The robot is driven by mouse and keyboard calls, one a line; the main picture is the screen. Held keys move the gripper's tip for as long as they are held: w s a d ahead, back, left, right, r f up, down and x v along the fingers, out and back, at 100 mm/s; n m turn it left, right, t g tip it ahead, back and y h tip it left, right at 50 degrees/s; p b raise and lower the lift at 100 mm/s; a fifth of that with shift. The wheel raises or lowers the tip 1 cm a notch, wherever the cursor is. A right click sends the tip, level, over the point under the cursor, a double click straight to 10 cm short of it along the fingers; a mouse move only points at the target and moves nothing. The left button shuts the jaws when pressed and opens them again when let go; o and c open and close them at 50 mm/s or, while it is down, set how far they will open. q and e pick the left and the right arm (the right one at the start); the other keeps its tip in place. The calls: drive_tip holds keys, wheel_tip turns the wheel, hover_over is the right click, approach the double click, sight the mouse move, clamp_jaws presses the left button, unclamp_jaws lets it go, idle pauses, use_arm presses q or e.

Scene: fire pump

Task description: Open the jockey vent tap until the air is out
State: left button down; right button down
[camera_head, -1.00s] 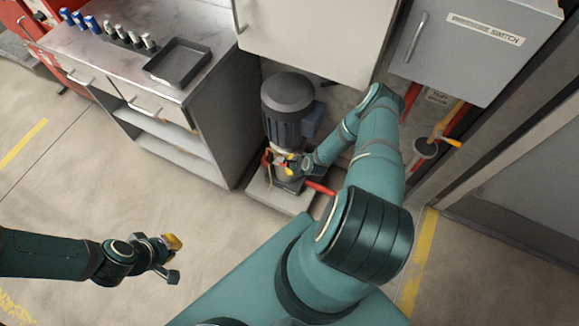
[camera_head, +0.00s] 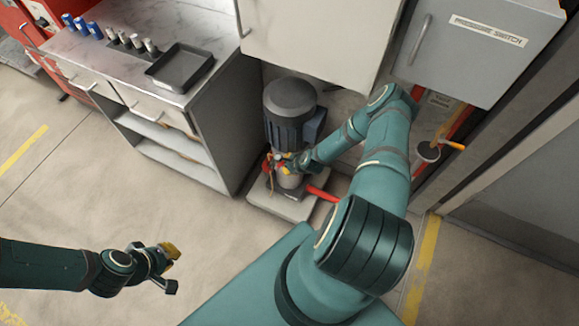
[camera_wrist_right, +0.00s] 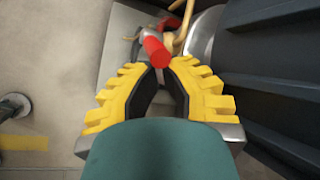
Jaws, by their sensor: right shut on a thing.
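The jockey pump has a dark grey motor (camera_head: 290,112) on a pale plinth (camera_head: 312,206), below the wall cabinets. My right gripper (camera_head: 281,160) is low at the pump's side, small and partly hidden by my arm. In the right wrist view, its yellow toothed fingers with black pads (camera_wrist_right: 158,72) are shut on a red tap handle (camera_wrist_right: 154,48), which sticks out between the fingertips. Tan and red fittings show behind it. Whether air comes out cannot be seen. My left gripper (camera_head: 174,269) is open and empty above the floor.
A counter (camera_head: 110,40) at the left holds a dark tray (camera_head: 180,68) and several small cylinders. A pressure switch cabinet (camera_head: 475,45) hangs at the upper right, above red pipes and an orange-handled valve (camera_head: 452,145). The floor at the left is clear.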

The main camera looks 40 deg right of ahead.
drive_tip(key=shift+w+a+r, duration=0.15)
drive_tip(key=shift+w+r, duration=0.05)
idle(0.3)
drive_tip(key=shift+r, duration=0.1)
idle(0.3)
drive_tip(key=shift+r+p, duration=0.5)
drive_tip(key=shift+r, duration=0.2)
drive_tip(key=shift+s, duration=0.1)
drive_tip(key=v, duration=1.2)
